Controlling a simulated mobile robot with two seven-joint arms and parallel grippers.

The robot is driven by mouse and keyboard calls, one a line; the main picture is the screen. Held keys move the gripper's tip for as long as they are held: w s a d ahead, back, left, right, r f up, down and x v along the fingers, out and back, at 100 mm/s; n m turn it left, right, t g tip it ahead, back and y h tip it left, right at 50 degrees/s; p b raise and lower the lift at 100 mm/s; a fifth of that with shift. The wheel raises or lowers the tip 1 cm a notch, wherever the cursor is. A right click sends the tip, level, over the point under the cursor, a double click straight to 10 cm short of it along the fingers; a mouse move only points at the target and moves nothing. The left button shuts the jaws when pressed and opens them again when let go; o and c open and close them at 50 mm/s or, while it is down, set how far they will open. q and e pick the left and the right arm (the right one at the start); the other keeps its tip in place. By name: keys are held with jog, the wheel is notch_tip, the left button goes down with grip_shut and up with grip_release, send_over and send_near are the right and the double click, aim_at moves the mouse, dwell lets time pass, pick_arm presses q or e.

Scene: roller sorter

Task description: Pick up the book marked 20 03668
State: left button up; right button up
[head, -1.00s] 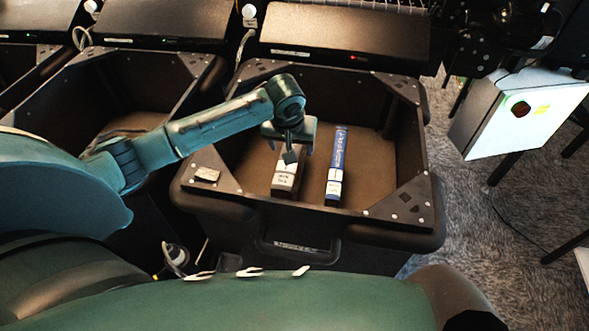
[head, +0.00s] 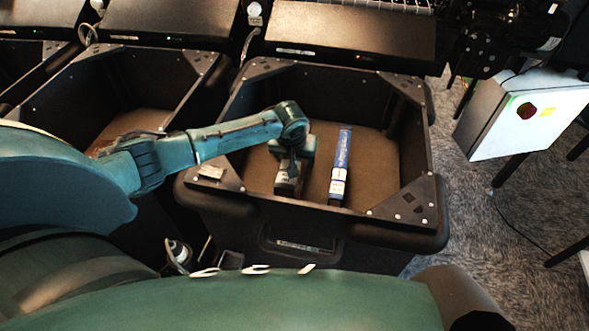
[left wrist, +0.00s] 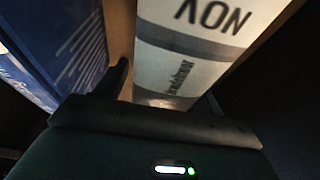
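A narrow dark book with a pale label (head: 287,188) stands in the black bin. In the left wrist view its pale spine (left wrist: 190,50) shows large dark letters "NOV" and a grey band. A blue book with a white label (head: 341,165) stands to its right, apart from it; it also shows in the left wrist view (left wrist: 65,45). The number 20 03668 is not legible on either. My left gripper (head: 289,174) is down over the pale-labelled book, with a dark finger between the two books and fingers spread around the spine. My right gripper is not in view.
The black bin (head: 436,205) has raised walls and corner plates around the books. Its floor is clear right of the blue book. Another bin (head: 70,82) stands at left. A white box (head: 520,118) is beyond the right wall.

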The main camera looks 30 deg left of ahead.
pick_arm(q)
grip_shut()
jog(key=shift+r, duration=0.1)
dwell(0.7)
